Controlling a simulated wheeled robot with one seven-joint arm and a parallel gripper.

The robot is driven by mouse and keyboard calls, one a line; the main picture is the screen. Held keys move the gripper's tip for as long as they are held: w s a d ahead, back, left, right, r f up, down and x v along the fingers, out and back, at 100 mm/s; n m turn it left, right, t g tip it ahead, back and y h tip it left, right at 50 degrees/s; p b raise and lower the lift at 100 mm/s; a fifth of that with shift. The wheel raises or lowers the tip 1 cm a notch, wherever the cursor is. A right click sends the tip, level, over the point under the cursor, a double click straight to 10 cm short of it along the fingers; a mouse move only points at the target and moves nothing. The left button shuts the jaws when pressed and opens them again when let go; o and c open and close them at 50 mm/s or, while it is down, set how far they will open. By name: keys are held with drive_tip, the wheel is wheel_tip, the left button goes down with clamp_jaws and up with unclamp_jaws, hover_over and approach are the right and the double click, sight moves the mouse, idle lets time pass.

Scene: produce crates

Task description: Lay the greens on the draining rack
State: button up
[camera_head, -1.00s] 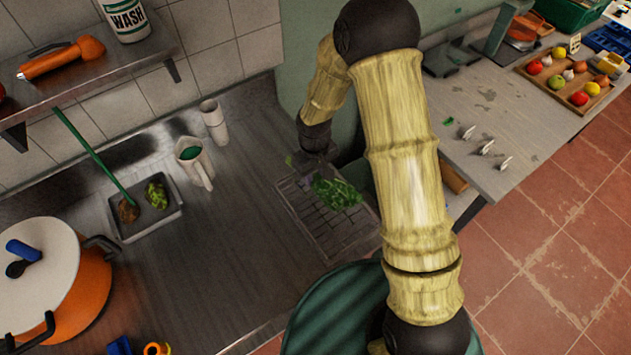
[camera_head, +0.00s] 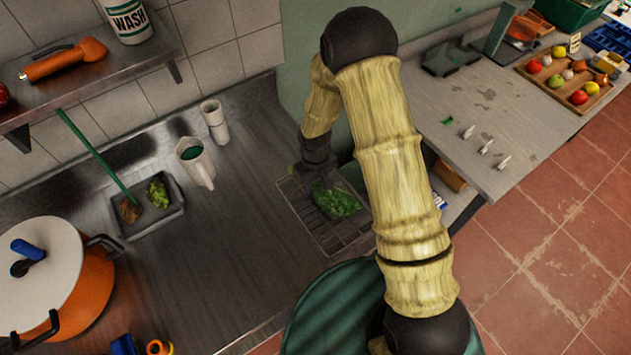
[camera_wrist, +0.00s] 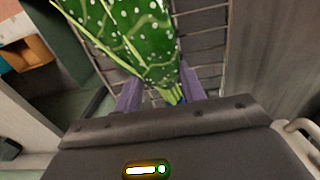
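The greens (camera_head: 335,201) are a bunch of dark green leaves, low over the draining rack (camera_head: 345,246) in the head view. The rack is a dark slatted grid at the right end of the steel counter. I cannot tell how much of the bunch rests on the slats. My gripper (camera_head: 318,180) is low at the left end of the bunch. In the wrist view, its two purple fingers (camera_wrist: 160,95) stand on either side of the narrow stem end of the greens (camera_wrist: 130,40). The gripper appears shut on it, with rack slats visible behind.
A white jug (camera_head: 195,163) and a pale cup (camera_head: 213,120) stand left of the rack. A green wall rises behind the rack. A side table (camera_head: 490,100) is at right.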

drive_tip(key=shift+o, duration=0.2)
drive_tip(key=shift+a, duration=0.1)
drive_tip(key=shift+s+r, duration=0.1)
drive_tip(key=shift+w+r+b, duration=0.25)
drive_tip(key=shift+r+b, duration=0.1)
drive_tip(key=shift+r, duration=0.45)
wheel_tip(320, 180, up, 10)
drive_tip(key=b, duration=0.2)
drive_tip(key=shift+s+r+b, duration=0.15)
drive_tip(key=shift+r+b, duration=0.1)
drive_tip(key=shift+b, duration=0.05)
drive_tip(key=s+d+r+m+t, duration=0.1)
drive_tip(key=s+d+r+m, duration=0.2)
drive_tip(key=s+d, duration=0.3)
drive_tip(key=s+d+r+m+t, duration=0.1)
drive_tip(key=s+d+r+m, duration=0.2)
drive_tip(key=s+d, duration=0.3)
drive_tip(key=d+r, duration=0.1)
drive_tip(key=d, duration=0.2)
drive_tip(key=shift+s+d+r+m+t, duration=0.15)
drive_tip(key=shift+d+r+m+t, duration=0.1)
drive_tip(key=shift+r+m+t, duration=0.15)
